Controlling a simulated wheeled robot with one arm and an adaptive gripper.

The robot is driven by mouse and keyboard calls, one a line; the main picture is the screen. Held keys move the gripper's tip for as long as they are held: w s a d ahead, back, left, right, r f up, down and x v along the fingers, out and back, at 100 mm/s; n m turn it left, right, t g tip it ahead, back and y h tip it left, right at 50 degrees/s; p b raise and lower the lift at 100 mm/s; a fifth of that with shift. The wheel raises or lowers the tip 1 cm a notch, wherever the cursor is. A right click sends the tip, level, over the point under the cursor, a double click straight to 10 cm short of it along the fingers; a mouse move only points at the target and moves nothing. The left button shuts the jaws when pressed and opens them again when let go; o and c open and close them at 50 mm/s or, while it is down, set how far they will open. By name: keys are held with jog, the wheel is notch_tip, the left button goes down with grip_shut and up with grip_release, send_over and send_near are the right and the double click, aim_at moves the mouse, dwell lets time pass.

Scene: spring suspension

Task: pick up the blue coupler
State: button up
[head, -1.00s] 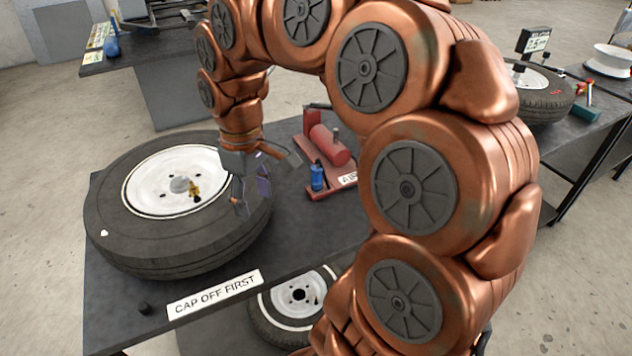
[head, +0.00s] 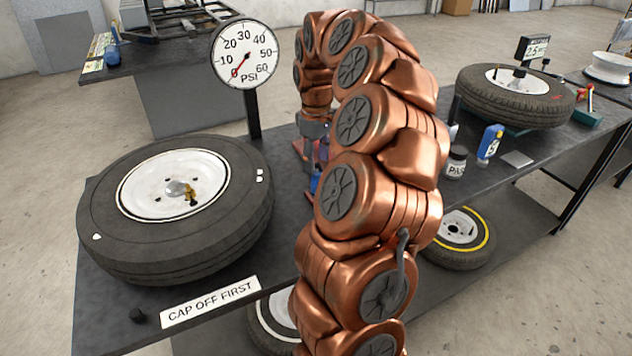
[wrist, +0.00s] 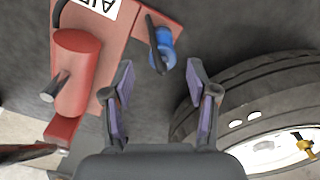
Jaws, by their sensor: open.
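The blue coupler (wrist: 164,58) shows in the wrist view at top centre, beside a red base, with a dark bar or hose across its upper left side. In the head view a bit of the coupler (head: 315,184) shows beside my arm. My gripper (wrist: 160,82) is open and empty, its two purple-padded fingers apart. In the picture the coupler lies just beyond and between the fingertips. In the head view my gripper (head: 318,150) is mostly hidden by my arm, above the coupler's area.
A red compressor (wrist: 78,72) stands left of the coupler in the wrist view. A tyre (head: 110,242) with a white rim and brass valve lies on the dark bench at left. A PSI gauge (head: 244,55) stands behind. A bottle and jar (head: 456,162) stand right of my arm.

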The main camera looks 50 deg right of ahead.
aim_at(316, 170)
jog(key=shift+a+f+p, duration=0.2)
jog(key=shift+f+p, duration=0.5)
jog(key=shift+f, duration=2.2)
jog(key=shift+c, duration=0.3)
grip_shut()
